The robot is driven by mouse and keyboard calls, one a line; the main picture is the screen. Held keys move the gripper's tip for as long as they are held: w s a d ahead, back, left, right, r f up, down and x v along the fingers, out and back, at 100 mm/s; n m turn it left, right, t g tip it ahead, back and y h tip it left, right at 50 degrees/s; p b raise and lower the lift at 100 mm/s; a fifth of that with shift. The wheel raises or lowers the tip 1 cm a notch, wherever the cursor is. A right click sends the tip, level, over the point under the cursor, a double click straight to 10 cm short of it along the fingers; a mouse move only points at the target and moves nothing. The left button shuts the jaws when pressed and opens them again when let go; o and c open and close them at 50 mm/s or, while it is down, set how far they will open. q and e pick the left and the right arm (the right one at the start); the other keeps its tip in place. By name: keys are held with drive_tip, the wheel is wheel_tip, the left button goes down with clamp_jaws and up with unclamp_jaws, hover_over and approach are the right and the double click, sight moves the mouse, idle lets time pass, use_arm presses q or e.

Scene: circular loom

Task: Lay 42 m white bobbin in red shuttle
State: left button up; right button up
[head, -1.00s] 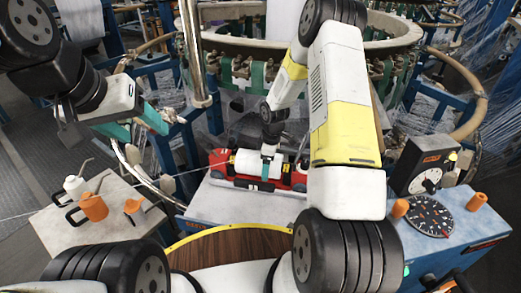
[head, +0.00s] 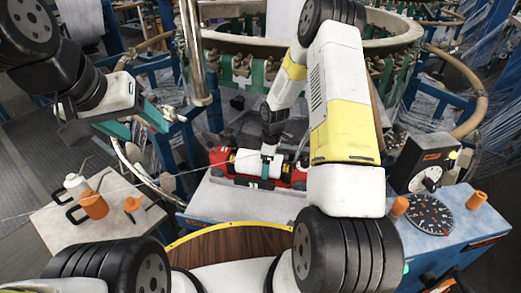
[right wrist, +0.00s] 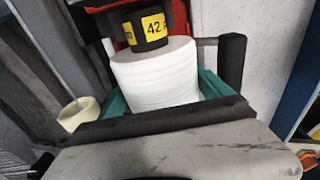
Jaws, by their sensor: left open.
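The red shuttle (head: 219,158) lies on a grey surface in front of the loom. The white bobbin (head: 244,161) lies lengthwise between the shuttle's red ends; whether it is fully seated is hidden. In the right wrist view the bobbin (right wrist: 155,77) has a dark end with a yellow 42 label (right wrist: 154,27). My right gripper (head: 267,164) is down at the bobbin, with teal finger parts on both sides of it; whether they press on it is unclear. My left gripper (head: 138,124) is open and empty, raised at the left, well away from the shuttle.
A blue cabinet (head: 455,245) with a dial (head: 430,215) stands at the right. The loom's ring (head: 240,43) is behind the shuttle. A thin thread crosses from the left.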

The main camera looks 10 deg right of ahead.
drive_tip(key=shift+s+d+f, duration=0.3)
drive_tip(key=shift+s+d, duration=0.1)
drive_tip(key=r, duration=0.8)
drive_tip(key=shift+w+d+r, duration=0.1)
drive_tip(key=shift+w+d, duration=0.1)
drive_tip(key=shift+r, duration=0.1)
drive_tip(key=shift+a, duration=0.3)
idle(1.4)
